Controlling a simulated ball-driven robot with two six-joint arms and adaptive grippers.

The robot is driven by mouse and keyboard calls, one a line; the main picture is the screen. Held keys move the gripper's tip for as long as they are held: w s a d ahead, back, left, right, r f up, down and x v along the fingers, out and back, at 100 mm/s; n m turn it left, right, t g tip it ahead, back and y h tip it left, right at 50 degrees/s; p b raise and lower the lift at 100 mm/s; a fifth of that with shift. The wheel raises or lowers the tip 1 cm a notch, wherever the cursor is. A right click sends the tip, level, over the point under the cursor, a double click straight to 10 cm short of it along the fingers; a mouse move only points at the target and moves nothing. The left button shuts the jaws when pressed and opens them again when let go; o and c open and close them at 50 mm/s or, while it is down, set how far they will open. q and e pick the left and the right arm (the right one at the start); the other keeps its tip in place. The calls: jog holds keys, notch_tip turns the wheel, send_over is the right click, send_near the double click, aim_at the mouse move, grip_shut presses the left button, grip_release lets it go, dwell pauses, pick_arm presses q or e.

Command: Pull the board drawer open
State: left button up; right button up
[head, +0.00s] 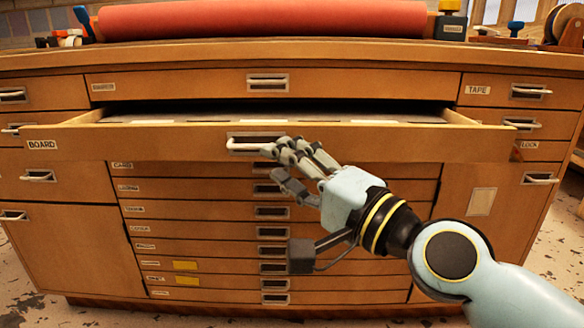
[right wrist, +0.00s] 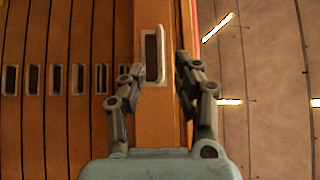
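The board drawer (head: 100,146), a wide wooden drawer labelled BOARD, stands out from the cabinet, partly open, with pale flat sheets (head: 330,119) visible inside. Its pale bar handle (head: 245,145) is at the middle of its front and also shows in the right wrist view (right wrist: 160,55). My right gripper (head: 274,163) is at the right end of this handle. In the right wrist view the gripper's fingers (right wrist: 160,66) are apart, one on each side of the handle, with gaps visible. My left gripper is not in view.
A closed drawer (head: 180,86) is above, and several shallow closed drawers (head: 200,209) are below. Side drawers and doors (head: 60,245) flank them. A red roll (head: 260,19) lies on the cabinet top (head: 300,50). Speckled floor (head: 553,245) shows at the right.

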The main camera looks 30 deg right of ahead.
jog(key=shift+v, duration=0.85)
